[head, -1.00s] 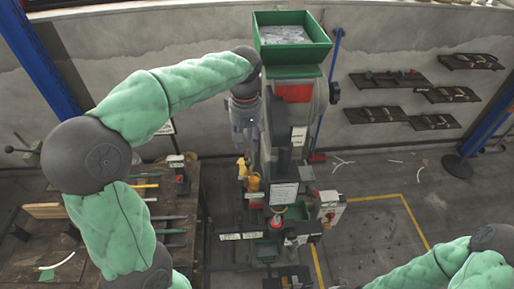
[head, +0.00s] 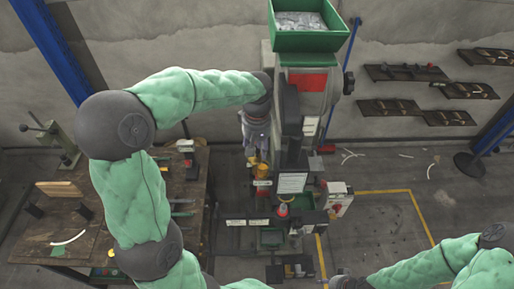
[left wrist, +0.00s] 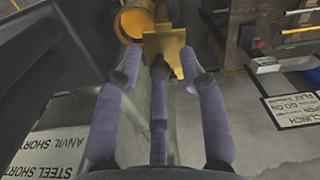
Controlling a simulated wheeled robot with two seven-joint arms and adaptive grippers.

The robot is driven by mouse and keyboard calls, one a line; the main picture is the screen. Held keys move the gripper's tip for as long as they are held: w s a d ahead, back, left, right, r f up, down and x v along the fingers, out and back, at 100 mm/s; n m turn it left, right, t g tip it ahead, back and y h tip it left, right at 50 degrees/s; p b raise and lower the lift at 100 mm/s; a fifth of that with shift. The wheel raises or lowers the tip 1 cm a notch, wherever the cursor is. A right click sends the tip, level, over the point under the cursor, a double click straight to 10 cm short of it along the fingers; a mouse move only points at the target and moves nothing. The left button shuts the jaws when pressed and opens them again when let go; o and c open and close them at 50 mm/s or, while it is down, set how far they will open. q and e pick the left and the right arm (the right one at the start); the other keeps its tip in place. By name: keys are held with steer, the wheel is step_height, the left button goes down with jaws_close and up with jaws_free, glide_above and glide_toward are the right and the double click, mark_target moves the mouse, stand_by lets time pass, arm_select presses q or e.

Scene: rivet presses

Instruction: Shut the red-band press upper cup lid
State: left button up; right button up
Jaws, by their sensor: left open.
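The press (head: 308,100) with a red band (head: 307,82) stands in the middle of the head view. A yellow cup (head: 262,171) sits on its left side, low under my left gripper. In the left wrist view the cup (left wrist: 133,22) shows at the top, with a flat yellow plate (left wrist: 168,46), apparently its lid, tilted away from the mouth. My left gripper (head: 256,146) is open and empty. Its fingers (left wrist: 166,72) point at the plate, with the middle finger close to its lower edge; contact cannot be told.
A green hopper (head: 306,40) tops the press. A wooden bench (head: 110,222) with tools stands to the left. A red-button control box (head: 338,198) is at the press's right. Labels (left wrist: 60,155) show beside the gripper. Floor to the right is largely clear.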

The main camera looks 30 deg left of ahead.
arm_select(q)
jaws_close()
steer(key=shift+d+m, duration=0.15)
steer(key=shift+m, duration=0.35)
stand_by(0.5)
steer(key=m, duration=0.2)
steer(key=d+m, duration=0.1)
steer(key=shift+m+p, duration=0.3)
steer(key=shift+m, duration=0.1)
steer(key=m, duration=0.1)
steer(key=d+m, duration=0.1)
steer(key=m, duration=0.1)
steer(key=shift+s+m, duration=0.15)
steer(key=shift+m, duration=0.15)
steer(key=m, duration=0.2)
steer(key=s+d+m+p, duration=0.1)
steer(key=m, duration=0.1)
steer(key=shift+s+d+m, duration=0.2)
steer(key=shift+m, duration=0.8)
steer(key=shift+s+d+m, duration=0.15)
steer(key=shift+s+m, duration=0.05)
steer(key=shift+m, duration=0.8)
